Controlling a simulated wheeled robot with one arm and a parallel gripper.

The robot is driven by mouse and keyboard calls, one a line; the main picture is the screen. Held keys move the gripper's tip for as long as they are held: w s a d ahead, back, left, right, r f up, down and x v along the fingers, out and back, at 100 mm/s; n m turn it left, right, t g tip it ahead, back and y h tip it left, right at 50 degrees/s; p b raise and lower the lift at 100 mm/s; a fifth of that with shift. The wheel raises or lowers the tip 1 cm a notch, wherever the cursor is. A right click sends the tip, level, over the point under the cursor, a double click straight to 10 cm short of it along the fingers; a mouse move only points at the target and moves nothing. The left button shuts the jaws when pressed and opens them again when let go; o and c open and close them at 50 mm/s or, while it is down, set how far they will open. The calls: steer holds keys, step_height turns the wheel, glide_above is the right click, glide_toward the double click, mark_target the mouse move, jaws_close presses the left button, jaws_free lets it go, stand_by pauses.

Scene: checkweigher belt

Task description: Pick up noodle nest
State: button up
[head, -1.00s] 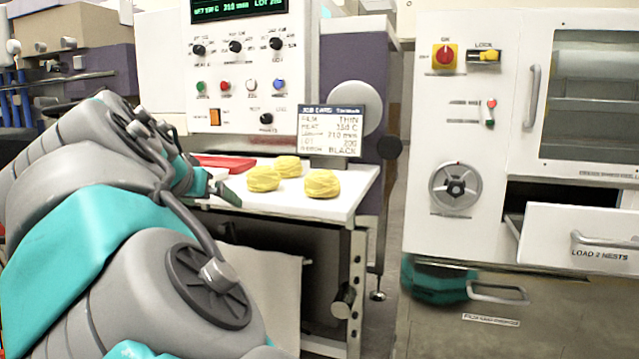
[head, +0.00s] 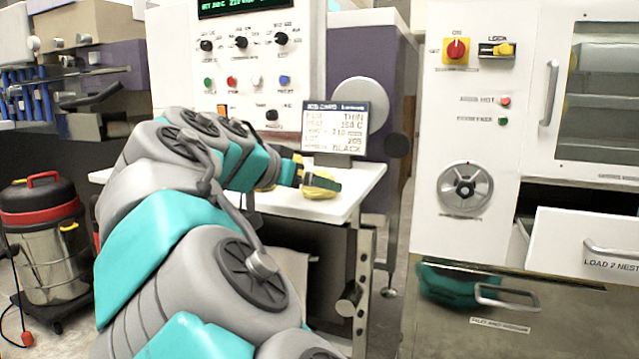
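A yellow noodle nest (head: 319,193) sits on the white table (head: 345,197) near its right part, partly covered by a dark finger of my gripper (head: 322,184). The gripper is at the nest, with yellow showing above and below the finger. I cannot tell whether the fingers are open or closed on it. A little yellow of another nest (head: 270,188) shows under my wrist. The rest of the nests and the red item on the table are hidden behind my arm.
A job card sign (head: 335,130) stands just behind the nest, in front of the control panel (head: 262,75). An open drawer (head: 585,240) labelled for nests juts from the white cabinet at right. A vacuum cleaner (head: 45,245) stands at left.

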steer(key=x, duration=0.2)
steer(key=shift+w+d+f, duration=0.15)
steer(key=shift+w+d, duration=0.05)
steer(key=shift+w, duration=0.05)
steer(key=c, duration=1.1)
step_height(320, 180, up, 10)
steer(key=shift+f+p, duration=0.15)
steer(key=shift+p, duration=0.15)
